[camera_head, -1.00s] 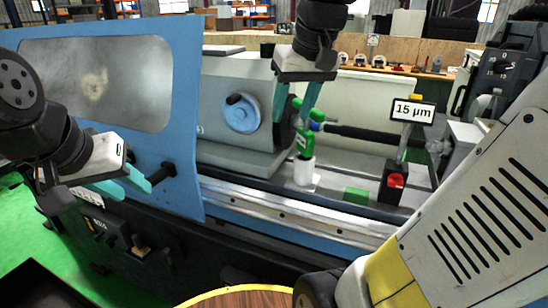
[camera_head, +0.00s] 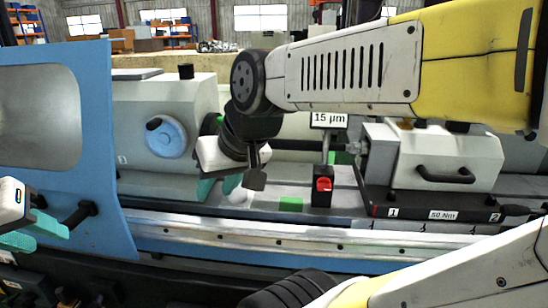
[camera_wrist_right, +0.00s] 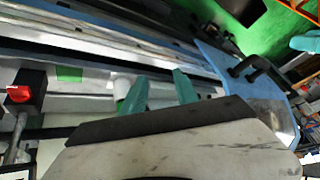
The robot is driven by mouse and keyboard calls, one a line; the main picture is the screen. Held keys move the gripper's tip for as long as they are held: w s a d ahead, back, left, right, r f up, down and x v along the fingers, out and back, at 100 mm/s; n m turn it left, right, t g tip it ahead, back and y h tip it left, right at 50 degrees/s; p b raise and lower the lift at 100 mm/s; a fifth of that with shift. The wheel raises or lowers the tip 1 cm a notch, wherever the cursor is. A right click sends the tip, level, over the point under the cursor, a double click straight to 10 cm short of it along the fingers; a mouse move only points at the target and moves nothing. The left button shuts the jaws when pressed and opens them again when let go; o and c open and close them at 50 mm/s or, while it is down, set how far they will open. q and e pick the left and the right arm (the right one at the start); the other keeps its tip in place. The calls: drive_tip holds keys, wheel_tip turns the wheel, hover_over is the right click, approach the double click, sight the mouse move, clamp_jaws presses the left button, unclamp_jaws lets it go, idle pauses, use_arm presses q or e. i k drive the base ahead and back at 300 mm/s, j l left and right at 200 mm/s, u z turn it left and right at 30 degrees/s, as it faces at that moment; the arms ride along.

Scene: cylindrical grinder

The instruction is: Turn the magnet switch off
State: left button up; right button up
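The magnet switch is a red knob (camera_head: 323,184) on the front of a black base block (camera_head: 322,200) that carries the 15 µm sign (camera_head: 328,121). The red knob also shows in the right wrist view (camera_wrist_right: 19,94), at the left edge. My right gripper (camera_head: 218,188) is left of the base in the head view, low over the machine bed. Its teal fingers are apart and empty in the right wrist view (camera_wrist_right: 158,92), apart from the knob. My left gripper (camera_head: 32,234) is at the left edge by the blue door, its teal fingers apart.
A white cylinder (camera_head: 238,196) stands close to my right fingertips. The grey headstock (camera_head: 140,105) is on the left, the tailstock (camera_head: 447,155) on the right. The blue door (camera_head: 95,170) stands beside my left gripper.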

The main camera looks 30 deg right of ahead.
sight(324, 184)
drive_tip(key=z, duration=1.65)
drive_tip(key=k, duration=0.5)
drive_tip(key=i, duration=0.5)
